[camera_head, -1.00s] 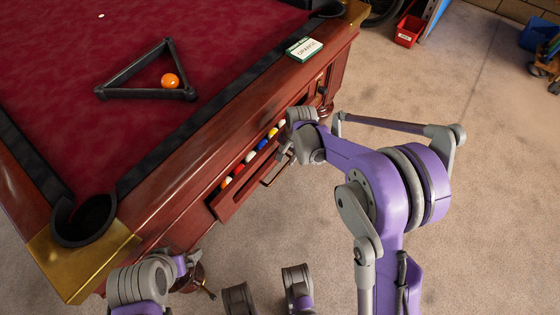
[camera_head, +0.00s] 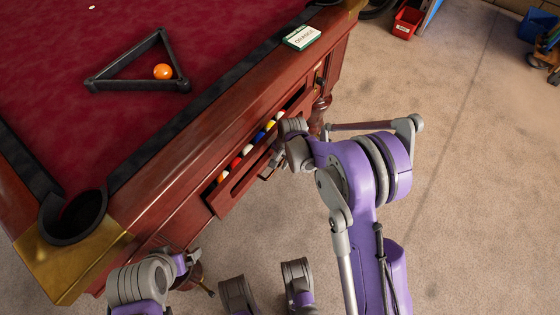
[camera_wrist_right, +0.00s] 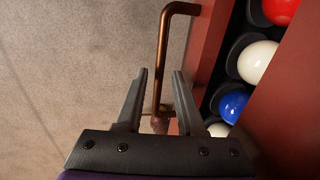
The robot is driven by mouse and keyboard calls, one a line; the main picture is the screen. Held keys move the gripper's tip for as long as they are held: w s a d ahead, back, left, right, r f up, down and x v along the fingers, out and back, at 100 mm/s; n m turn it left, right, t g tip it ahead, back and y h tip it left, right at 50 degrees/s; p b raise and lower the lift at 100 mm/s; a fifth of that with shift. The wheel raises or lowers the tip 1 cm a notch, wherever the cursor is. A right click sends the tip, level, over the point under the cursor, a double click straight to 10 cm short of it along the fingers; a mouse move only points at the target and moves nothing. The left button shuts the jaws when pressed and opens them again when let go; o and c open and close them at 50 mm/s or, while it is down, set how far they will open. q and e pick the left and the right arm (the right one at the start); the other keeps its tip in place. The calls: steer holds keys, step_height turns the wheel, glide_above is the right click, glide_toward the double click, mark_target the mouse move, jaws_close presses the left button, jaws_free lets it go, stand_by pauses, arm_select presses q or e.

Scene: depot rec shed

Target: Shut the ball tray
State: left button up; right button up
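The ball tray (camera_head: 228,200) is a red-brown wooden drawer in the side of the pool table. It stands partly out, with several coloured balls in a row inside. Its bronze bar handle (camera_wrist_right: 163,50) shows in the right wrist view, running between and beyond the fingertips. My right gripper (camera_wrist_right: 160,73) is open, one finger on each side of the handle, not visibly closed on it. In the head view the right gripper (camera_head: 280,159) is at the tray front, partly hidden by its wrist. My left gripper (camera_head: 190,262) is low beside the table's near corner; its fingers are unclear.
The pool table (camera_head: 70,130) carries a black triangle rack (camera_head: 138,86), an orange ball (camera_head: 163,71) and a small sign box (camera_head: 302,37). A table leg (camera_head: 318,115) stands beyond the tray. A red bin (camera_head: 407,22) is far off.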

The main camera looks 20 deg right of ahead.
jaws_close()
stand_by(1.2)
